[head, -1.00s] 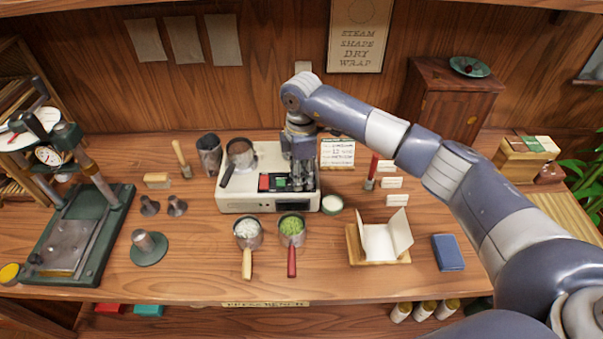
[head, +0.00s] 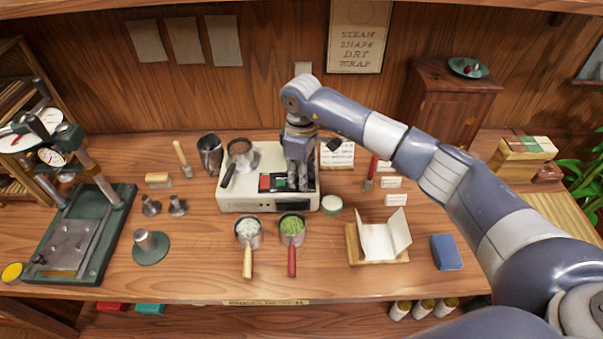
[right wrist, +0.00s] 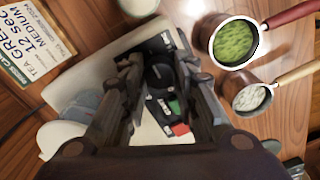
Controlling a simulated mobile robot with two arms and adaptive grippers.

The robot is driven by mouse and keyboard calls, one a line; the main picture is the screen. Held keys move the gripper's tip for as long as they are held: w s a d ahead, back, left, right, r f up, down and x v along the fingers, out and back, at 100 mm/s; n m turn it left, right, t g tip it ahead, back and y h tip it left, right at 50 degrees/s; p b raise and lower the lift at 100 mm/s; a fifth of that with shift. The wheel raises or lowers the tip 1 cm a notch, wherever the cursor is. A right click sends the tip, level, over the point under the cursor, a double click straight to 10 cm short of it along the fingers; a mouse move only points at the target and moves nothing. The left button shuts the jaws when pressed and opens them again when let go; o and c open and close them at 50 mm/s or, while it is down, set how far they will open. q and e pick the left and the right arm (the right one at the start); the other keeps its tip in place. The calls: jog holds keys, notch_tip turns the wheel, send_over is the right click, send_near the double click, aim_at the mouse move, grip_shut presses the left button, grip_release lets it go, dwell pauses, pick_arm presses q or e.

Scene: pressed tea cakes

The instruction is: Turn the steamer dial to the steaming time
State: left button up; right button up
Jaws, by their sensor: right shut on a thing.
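The steamer (head: 234,201) is a cream box on the bench with a dark control panel, a red button and a green button. In the right wrist view its dark round dial (right wrist: 160,77) sits on the black panel, above the green button (right wrist: 174,107) and red button (right wrist: 180,129). My right gripper (head: 299,186) points down over the panel's right side. In the wrist view its fingers (right wrist: 157,68) are shut on the dial, one on each side. The dial's markings are too small or covered to read. A card (right wrist: 30,45) reads green, 12 sec, medium. My left gripper is out of view.
Two small pans, one with white (head: 248,229) and one with green contents (head: 292,226), stand in front of the steamer. A small round tub (head: 332,203) stands close at its right. A press (head: 108,235) stands at the left. A paper-lined wooden tray (head: 379,256) lies at the right.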

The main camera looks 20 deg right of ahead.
jog(key=shift+w+r, duration=0.1)
jog(key=o, duration=1.1)
jog(key=shift+r, duration=0.2)
notch_tip(320, 180, up, 12)
jog(key=shift+f, duration=0.25)
